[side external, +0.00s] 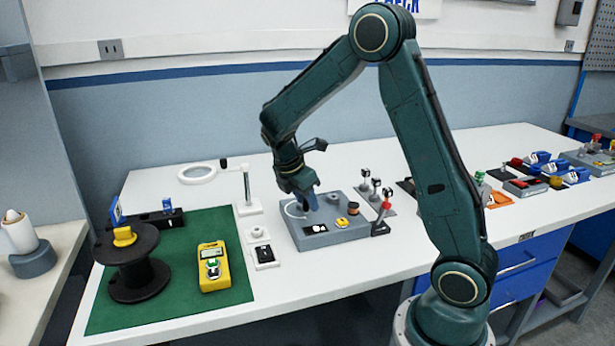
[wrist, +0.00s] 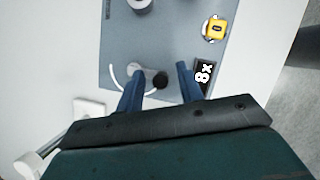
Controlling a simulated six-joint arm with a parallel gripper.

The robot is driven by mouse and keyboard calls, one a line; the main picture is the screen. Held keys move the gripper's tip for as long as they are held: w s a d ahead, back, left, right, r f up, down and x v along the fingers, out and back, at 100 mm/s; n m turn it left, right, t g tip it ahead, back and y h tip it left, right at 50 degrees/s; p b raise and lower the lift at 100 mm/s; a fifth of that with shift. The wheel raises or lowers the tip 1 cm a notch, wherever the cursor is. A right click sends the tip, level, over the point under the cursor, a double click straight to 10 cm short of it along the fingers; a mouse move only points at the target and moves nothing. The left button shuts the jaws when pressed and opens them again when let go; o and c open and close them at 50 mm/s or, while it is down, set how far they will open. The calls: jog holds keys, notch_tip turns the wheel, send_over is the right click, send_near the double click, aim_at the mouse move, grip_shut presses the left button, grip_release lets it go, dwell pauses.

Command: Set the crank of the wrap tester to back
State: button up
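The wrap tester (side external: 325,238) is a grey box on the white bench, and it also shows in the wrist view (wrist: 112,50). A white arc marks the area around its crank. The crank's black knob (wrist: 160,81) shows in the wrist view, beside a pale round hub. My gripper (side external: 304,207) is over the left part of the box, pointing down. In the wrist view its blue fingers (wrist: 159,72) are apart, with the knob between them and a gap at the right finger. The fingers hide the crank in the side view.
The tester's top also carries a yellow part (side external: 342,222), a grey cylinder (side external: 332,198) and a dark display (wrist: 204,74). A magnifier stand (side external: 247,195) is to the left, with a green mat (side external: 180,305) beyond. Small posts (side external: 376,184) stand behind right.

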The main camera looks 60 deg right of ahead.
jog(key=shift+f, duration=0.2)
grip_shut()
